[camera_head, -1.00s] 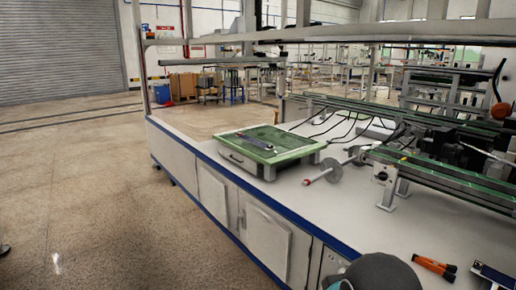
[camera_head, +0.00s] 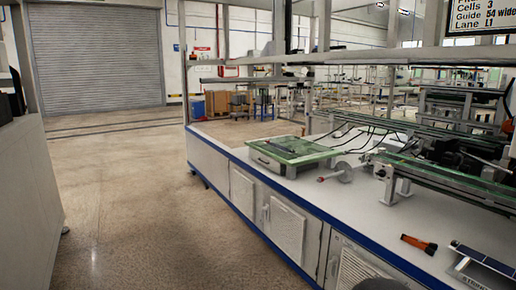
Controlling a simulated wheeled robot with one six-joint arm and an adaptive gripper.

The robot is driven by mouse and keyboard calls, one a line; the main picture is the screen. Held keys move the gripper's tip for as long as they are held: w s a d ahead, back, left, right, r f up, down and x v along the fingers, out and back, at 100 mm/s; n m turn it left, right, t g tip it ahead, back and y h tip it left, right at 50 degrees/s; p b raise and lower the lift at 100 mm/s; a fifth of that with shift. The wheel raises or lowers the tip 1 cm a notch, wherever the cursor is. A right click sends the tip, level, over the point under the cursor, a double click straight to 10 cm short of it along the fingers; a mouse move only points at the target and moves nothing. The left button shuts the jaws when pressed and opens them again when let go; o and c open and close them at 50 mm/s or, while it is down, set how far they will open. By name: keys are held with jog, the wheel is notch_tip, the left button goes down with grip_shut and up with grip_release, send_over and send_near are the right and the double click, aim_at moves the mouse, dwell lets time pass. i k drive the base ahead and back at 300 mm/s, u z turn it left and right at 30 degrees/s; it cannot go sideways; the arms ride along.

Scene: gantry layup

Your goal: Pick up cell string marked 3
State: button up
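A narrow dark blue strip that looks like a cell string (camera_head: 485,258) lies at the lower right on a pale holder with lettering. The frame's right edge cuts it off. The lettering on the holder begins like "STRING", but I cannot read a number. My gripper is not in view. A dark rounded shape at the bottom edge appears to be part of my arm.
An orange and black hand tool (camera_head: 419,244) lies on the long white bench (camera_head: 330,205), left of the strip. A green-topped tray (camera_head: 293,150) sits farther back, beside a rail conveyor (camera_head: 450,180). A pale cabinet (camera_head: 30,190) stands at left. The floor (camera_head: 130,200) between is clear.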

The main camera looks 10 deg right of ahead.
aim_at(287, 150)
jog(key=u, duration=0.7)
jog(key=i, duration=2.85)
jog(key=z, duration=1.45)
jog(key=i, duration=0.75)
jog(key=z, duration=0.85)
